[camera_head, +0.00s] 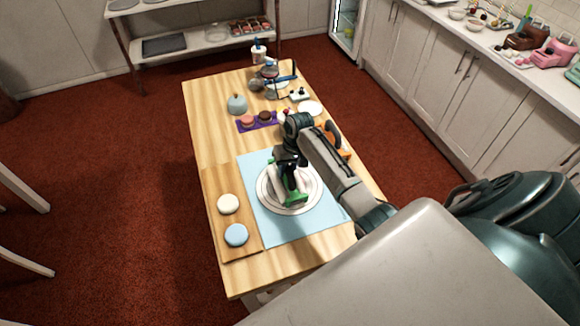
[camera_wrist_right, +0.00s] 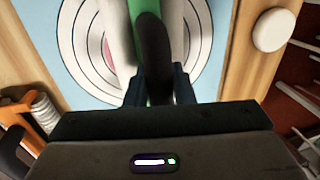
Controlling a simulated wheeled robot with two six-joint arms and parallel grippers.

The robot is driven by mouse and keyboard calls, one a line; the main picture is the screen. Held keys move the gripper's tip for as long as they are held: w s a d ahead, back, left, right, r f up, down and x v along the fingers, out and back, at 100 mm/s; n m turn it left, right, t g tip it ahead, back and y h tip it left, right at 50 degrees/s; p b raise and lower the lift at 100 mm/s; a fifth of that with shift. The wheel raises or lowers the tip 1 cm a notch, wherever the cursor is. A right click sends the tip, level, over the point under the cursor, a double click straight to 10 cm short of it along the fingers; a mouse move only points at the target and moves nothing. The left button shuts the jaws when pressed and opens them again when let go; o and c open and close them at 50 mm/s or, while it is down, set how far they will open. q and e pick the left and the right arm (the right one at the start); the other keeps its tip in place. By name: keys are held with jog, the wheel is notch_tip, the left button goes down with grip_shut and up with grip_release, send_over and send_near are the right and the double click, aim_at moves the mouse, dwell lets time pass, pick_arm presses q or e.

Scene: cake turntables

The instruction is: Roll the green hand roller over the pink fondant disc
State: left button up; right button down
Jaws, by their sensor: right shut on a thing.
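The green hand roller (camera_head: 295,199) has a pale cylinder and a green frame. My right gripper (camera_head: 290,160) is shut on its dark handle, which shows in the right wrist view (camera_wrist_right: 155,55) between the fingers. The roller is over the white ringed turntable (camera_head: 272,205), and I cannot tell whether it touches the disc. The pink fondant disc (camera_wrist_right: 109,48) is mostly hidden under the roller; only slivers of pink show beside it. The turntable stands on a light blue mat (camera_head: 325,225). My left gripper is not in view.
A wooden board (camera_head: 222,222) left of the mat carries a cream round (camera_head: 228,204) and a blue round (camera_head: 236,235). Behind are a purple mat (camera_head: 244,126) with small cakes, a grey domed thing (camera_head: 237,105) and an orange item (camera_head: 345,153). The table's near left corner is bare.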

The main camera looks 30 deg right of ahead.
jog(key=shift+s+a+f, duration=0.1)
jog(key=shift+a+f, duration=0.2)
jog(key=shift+f, duration=0.05)
jog(key=shift+s+d, duration=0.2)
jog(key=shift+d, duration=0.75)
jog(key=shift+s+d, duration=0.2)
jog(key=shift+d, duration=0.6)
jog(key=shift+a, duration=0.15)
